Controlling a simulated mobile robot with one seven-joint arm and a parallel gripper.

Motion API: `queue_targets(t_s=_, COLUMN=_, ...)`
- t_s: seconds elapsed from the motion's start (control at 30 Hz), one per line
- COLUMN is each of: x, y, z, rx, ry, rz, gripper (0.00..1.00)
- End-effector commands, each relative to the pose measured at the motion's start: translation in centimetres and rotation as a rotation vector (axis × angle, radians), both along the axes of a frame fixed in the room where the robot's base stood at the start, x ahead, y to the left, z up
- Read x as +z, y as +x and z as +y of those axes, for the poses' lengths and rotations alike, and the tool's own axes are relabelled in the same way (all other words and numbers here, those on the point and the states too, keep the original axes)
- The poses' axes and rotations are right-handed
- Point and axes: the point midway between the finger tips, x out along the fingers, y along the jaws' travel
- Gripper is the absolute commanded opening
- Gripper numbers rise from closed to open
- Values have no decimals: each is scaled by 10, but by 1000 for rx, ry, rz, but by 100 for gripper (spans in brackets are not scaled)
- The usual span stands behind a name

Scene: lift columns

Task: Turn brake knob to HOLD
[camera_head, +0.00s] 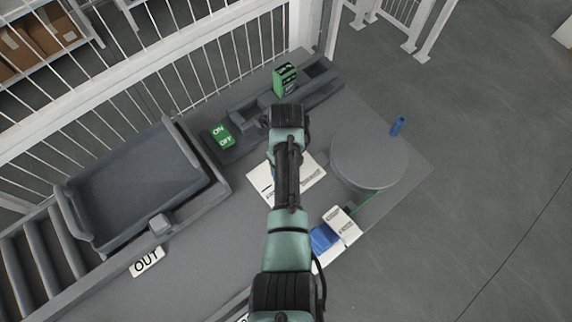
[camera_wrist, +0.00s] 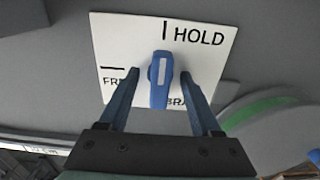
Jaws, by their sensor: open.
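The brake knob (camera_wrist: 160,80) is a blue lever with a pale stripe on a white label plate (camera_wrist: 205,62). The plate carries a HOLD mark at the top and a partly hidden FREE mark at the left. In the wrist view the knob's long axis runs roughly up and down. My gripper (camera_wrist: 160,85) is open, with one blue finger on each side of the knob and gaps visible between. In the head view my gripper (camera_head: 287,115) and arm cover much of the white plate (camera_head: 308,175); the knob is mostly hidden there.
A round grey disc (camera_head: 370,160) and a blue peg (camera_head: 398,126) stand right of the plate. A green ON/OFF box (camera_head: 217,136), a green block (camera_head: 285,79) and a grey tray (camera_head: 135,185) lie to the left and back. A blue and white item (camera_head: 322,238) is nearer.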

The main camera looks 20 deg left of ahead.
Motion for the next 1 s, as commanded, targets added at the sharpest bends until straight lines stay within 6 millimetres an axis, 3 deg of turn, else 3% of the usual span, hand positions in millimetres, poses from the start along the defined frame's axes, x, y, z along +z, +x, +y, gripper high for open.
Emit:
queue_targets(t_s=0.27, x=8, y=0, z=0, rx=1, ry=0, rz=-1, gripper=65)
queue_targets(t_s=1.0, x=83, y=0, z=0, rx=1, ry=1, rz=-1, gripper=65)
